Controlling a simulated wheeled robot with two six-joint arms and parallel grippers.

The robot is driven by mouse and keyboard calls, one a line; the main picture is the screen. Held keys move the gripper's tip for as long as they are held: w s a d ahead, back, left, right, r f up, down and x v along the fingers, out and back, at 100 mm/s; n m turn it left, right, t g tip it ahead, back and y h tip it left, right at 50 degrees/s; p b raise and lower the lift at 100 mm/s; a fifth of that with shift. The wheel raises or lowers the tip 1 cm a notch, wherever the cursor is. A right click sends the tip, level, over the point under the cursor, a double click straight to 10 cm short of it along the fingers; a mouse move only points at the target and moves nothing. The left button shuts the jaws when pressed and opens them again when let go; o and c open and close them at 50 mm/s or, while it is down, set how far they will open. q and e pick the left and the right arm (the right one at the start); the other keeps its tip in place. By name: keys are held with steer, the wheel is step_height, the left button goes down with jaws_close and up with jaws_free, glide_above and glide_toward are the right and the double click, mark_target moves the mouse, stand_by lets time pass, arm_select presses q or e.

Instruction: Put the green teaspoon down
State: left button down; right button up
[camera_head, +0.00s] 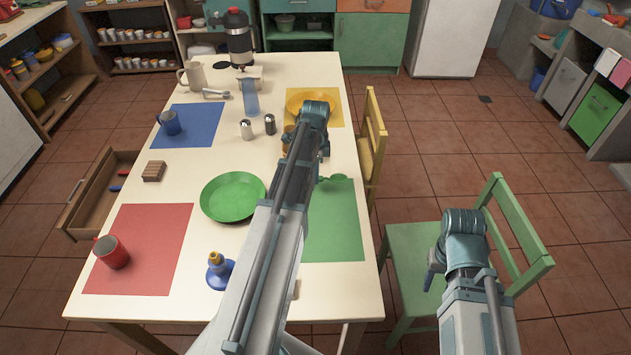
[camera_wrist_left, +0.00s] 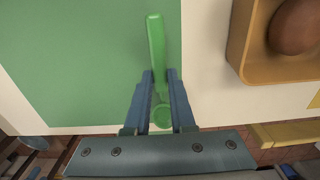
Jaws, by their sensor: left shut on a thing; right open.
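The green teaspoon (camera_wrist_left: 156,45) lies between the fingers of my left gripper (camera_wrist_left: 160,80) in the left wrist view. The gripper is shut on it; one end reaches out over the green mat and the rounded end sits back between the fingers. In the head view the teaspoon (camera_head: 338,179) shows as a small green shape at the far edge of the green mat (camera_head: 335,235). My left arm hides most of that gripper there. I cannot tell whether the teaspoon touches the mat. My right gripper (camera_head: 434,268) is open and empty beside the table, over the green chair.
A yellow-orange box with a brown round thing (camera_wrist_left: 240,60) stands close to the teaspoon. A green plate (camera_head: 232,197), a blue bottle (camera_head: 218,272) and shakers (camera_head: 258,127) stand left of my arm. The green chair (camera_head: 412,265) is at the right. The near green mat is clear.

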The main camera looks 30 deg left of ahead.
arm_select(q)
steer(key=shift+f+b, duration=0.65)
steer(key=shift+f, duration=0.55)
arm_select(e)
steer(key=shift+f, duration=1.2)
arm_select(q)
steer(key=shift+f, duration=0.1)
arm_select(e)
steer(key=shift+f, duration=0.1)
arm_select(q)
steer(key=shift+f, duration=0.15)
steer(key=c, duration=0.8)
jaws_free()
steer(key=shift+o, duration=0.2)
steer(key=shift+r, duration=0.2)
step_height(320, 180, up, 12)
steer(key=p, duration=1.2)
arm_select(e)
step_height(320, 180, up, 12)
